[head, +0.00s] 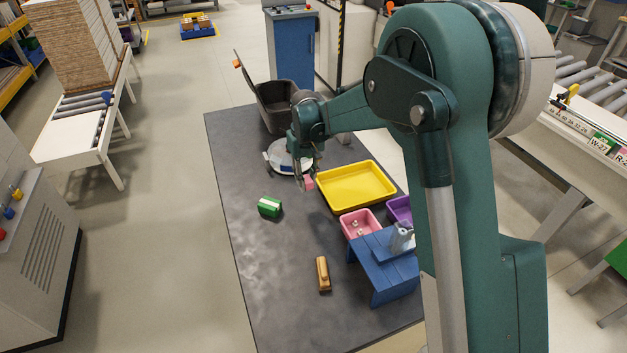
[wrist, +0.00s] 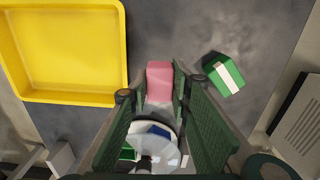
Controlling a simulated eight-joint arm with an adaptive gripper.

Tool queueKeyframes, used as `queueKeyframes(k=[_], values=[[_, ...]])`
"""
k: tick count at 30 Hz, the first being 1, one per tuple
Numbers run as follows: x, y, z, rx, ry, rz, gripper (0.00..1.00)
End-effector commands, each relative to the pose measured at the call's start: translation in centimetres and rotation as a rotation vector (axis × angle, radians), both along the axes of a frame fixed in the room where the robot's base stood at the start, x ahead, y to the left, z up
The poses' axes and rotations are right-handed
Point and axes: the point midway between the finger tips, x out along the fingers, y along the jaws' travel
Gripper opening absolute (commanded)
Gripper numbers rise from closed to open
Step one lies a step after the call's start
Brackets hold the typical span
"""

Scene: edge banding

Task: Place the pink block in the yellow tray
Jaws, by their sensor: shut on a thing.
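The pink block (head: 308,183) is at the tip of my gripper (head: 305,179) in the head view. In the wrist view the pink block (wrist: 160,80) sits between the fingers of my gripper (wrist: 158,92), which is shut on it. The yellow tray (head: 321,187) lies on the dark table just right of the block in the head view, and its inside is empty. In the wrist view the yellow tray (wrist: 122,55) is at upper left, apart from the block. The height of the block above the table is hard to tell.
A white round item (head: 278,158) lies behind my gripper, near a dark bin (head: 280,105). A green block with a pale band (head: 269,206) and a wooden piece (head: 323,274) lie nearer. A pink bin (head: 346,230), purple bin (head: 398,207) and blue stand (head: 388,277) are right.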

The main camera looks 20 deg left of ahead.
Motion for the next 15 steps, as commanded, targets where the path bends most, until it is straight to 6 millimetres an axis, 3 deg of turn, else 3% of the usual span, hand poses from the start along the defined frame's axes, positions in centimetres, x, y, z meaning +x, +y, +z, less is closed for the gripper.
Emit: queueKeyframes(k=[7, 15], values=[[1.9, -1.6, 0.1, -0.001, -0.001, -0.009, 0.09], [6.4, -6.0, 0.5, -0.001, -0.001, -0.029, 0.09]])
